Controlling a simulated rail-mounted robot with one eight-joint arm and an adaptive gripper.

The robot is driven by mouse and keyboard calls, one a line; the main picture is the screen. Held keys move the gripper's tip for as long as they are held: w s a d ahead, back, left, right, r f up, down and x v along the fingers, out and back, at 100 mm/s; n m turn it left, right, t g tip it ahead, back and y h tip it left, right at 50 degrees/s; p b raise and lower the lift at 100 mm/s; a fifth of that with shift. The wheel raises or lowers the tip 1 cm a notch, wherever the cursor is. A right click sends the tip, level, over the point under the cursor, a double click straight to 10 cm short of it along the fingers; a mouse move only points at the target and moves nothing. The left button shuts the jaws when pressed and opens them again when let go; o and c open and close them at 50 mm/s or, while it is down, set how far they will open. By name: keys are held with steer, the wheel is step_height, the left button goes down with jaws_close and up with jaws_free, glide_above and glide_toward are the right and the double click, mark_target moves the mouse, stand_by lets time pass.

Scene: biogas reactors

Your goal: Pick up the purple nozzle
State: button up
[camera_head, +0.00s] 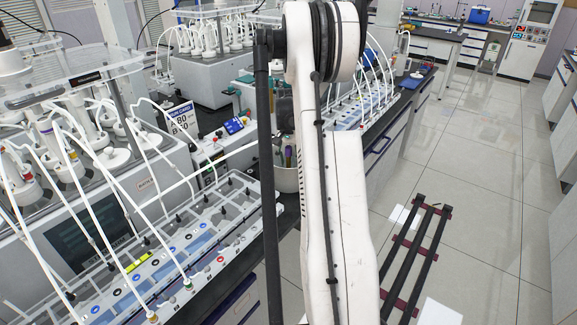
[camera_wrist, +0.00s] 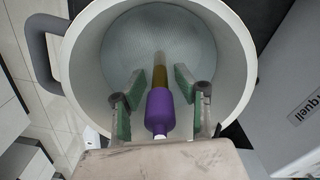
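The purple nozzle (camera_wrist: 160,112) has a purple body, a pale end and a narrow amber-brown tip. In the wrist view it lies in line with my gripper, over the inside of a light round pot (camera_wrist: 86,75). My gripper (camera_wrist: 159,83) is open, with one green-padded finger on each side of the nozzle. Gaps show between the nozzle and both fingers. I cannot tell whether the nozzle rests on the pot.
The pot has a grey handle (camera_wrist: 41,48) at the left in the wrist view. A grey machine (camera_wrist: 290,130) stands close at the right. In the head view, a tray with white tubes (camera_head: 170,262) lies left of my arm. The floor at right is mostly clear beyond a dark rack (camera_head: 415,255).

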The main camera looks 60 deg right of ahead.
jaws_close()
steer(key=shift+r, duration=0.15)
